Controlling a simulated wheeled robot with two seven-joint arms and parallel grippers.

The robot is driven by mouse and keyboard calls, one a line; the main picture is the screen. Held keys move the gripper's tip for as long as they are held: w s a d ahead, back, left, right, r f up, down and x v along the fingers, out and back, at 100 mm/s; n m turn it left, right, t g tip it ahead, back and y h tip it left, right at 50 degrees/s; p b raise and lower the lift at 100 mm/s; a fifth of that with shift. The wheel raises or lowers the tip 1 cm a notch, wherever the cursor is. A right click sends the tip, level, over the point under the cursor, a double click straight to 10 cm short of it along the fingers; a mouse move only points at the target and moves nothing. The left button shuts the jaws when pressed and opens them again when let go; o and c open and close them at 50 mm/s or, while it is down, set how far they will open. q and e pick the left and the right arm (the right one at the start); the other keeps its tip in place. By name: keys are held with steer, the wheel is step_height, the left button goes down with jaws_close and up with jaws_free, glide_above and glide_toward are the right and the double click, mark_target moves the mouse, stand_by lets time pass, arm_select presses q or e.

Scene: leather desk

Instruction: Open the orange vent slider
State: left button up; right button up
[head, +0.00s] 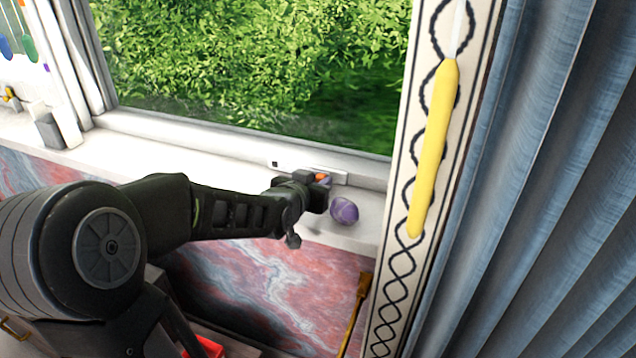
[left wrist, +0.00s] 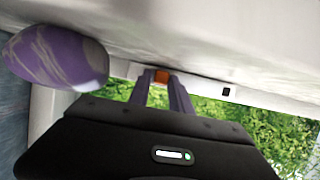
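The orange vent slider (head: 321,177) sits on a pale vent strip (head: 335,176) along the bottom of the window frame, near its right end. My left gripper (head: 322,183) is at the slider, with its arm coming in from the left. In the left wrist view, the two purple fingers of the left gripper (left wrist: 160,85) point at the strip, one on each side of the orange slider (left wrist: 161,76). The fingers stand apart, but I cannot tell whether they press on it. My right gripper is not in view.
A purple egg-shaped object (head: 344,211) stands on the white sill close to the left gripper; it also shows in the left wrist view (left wrist: 58,58). A yellow handle (head: 434,150) hangs in front of the patterned trim at right. Blue curtains (head: 540,200) fill the right side.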

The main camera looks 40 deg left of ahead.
arm_select(q)
steer(key=o, duration=0.3)
steer(key=shift+s, duration=0.1)
steer(key=v, duration=0.6)
steer(key=shift+d+r, duration=0.1)
steer(key=shift+r, duration=0.05)
steer(key=shift+v, duration=0.75)
steer(key=shift+c, duration=0.2)
